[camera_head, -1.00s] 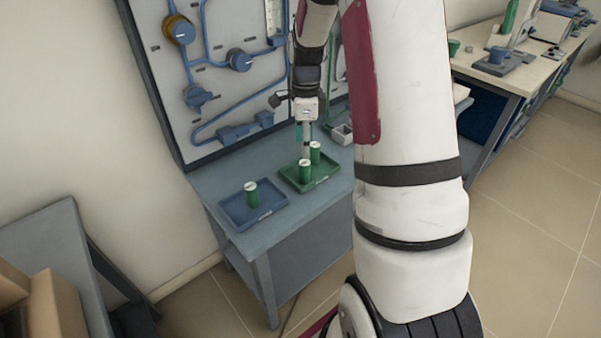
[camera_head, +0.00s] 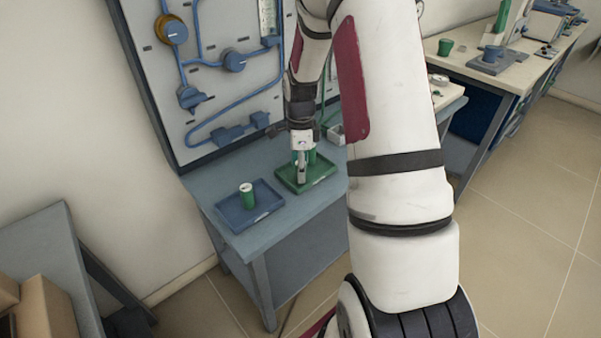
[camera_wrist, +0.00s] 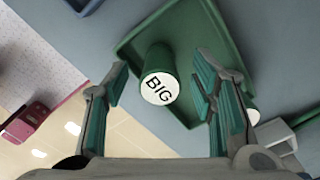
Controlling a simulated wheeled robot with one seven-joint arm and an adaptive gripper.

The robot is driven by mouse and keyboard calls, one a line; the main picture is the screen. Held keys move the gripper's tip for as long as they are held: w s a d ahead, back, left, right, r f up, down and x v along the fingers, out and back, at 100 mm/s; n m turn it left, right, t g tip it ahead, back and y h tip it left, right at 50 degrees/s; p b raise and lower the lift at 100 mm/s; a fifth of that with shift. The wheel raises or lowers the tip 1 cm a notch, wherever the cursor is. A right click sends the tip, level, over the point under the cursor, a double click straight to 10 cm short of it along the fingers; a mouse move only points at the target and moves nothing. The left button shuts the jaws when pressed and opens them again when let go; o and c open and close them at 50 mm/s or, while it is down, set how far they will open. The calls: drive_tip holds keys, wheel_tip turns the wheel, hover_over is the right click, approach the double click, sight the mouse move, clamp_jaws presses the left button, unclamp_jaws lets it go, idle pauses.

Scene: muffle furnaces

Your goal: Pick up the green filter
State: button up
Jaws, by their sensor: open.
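A green filter (camera_wrist: 157,60) with a white top lettered "BIG" stands on the green tray (camera_wrist: 215,40). In the wrist view it lies between the two fingers of my gripper (camera_wrist: 162,75), with gaps on both sides. My gripper is open and empty. In the head view my gripper (camera_head: 301,176) is over the green tray (camera_head: 326,173) and mostly hides this filter. A second green filter (camera_head: 312,157) stands on the same tray, partly hidden; its white top (camera_wrist: 253,116) shows beyond the right finger. A third green filter (camera_head: 247,198) stands on the blue tray.
The blue tray (camera_head: 263,203) lies left of the green one on the blue-grey table (camera_head: 222,180). A panel with blue pipes and valves (camera_head: 215,75) rises behind the table. A small grey open box (camera_head: 334,133) stands right of the green tray. My arm covers the table's right side.

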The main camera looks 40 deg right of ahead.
clamp_jaws()
drive_tip(key=shift+r, duration=0.1)
